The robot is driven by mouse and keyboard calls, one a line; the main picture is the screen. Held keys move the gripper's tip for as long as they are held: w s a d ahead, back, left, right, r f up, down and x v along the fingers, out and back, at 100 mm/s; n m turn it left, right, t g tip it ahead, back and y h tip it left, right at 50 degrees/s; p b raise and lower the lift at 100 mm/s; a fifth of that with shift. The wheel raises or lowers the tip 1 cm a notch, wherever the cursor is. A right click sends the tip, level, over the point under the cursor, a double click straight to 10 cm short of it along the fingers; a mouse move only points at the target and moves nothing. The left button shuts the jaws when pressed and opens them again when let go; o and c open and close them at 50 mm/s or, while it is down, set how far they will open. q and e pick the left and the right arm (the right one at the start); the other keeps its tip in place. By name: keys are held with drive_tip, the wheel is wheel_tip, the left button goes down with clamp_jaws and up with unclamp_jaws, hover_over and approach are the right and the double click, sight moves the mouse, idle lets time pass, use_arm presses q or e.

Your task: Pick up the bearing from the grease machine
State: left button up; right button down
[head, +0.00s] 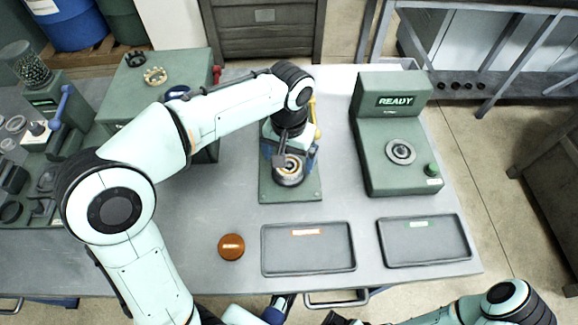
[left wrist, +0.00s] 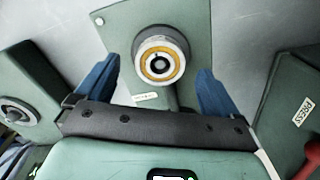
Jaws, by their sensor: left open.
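The bearing, a pale ring with a gold-orange inner band (left wrist: 158,78), sits on the round seat of the grease machine (head: 290,194), a green flat-based unit in the middle of the table. In the head view the bearing shows partly below my gripper. My left gripper (head: 291,156) is open above it. In the left wrist view its blue fingers (left wrist: 158,70) are spread on either side of the bearing, with clear gaps, not touching it. My right arm enters at the bottom right of the head view; its gripper is cut off or unclear at the bottom edge.
A green machine with a READY display (head: 395,101) stands right of the grease machine. Two dark trays (head: 309,262) (head: 424,257) and an orange-brown round part (head: 231,246) lie at the front.

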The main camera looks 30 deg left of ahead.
use_arm(q)
wheel_tip(320, 180, down, 2)
drive_tip(key=shift+f, duration=0.2)
drive_tip(key=shift+r, duration=0.1)
drive_tip(key=c, duration=1.3)
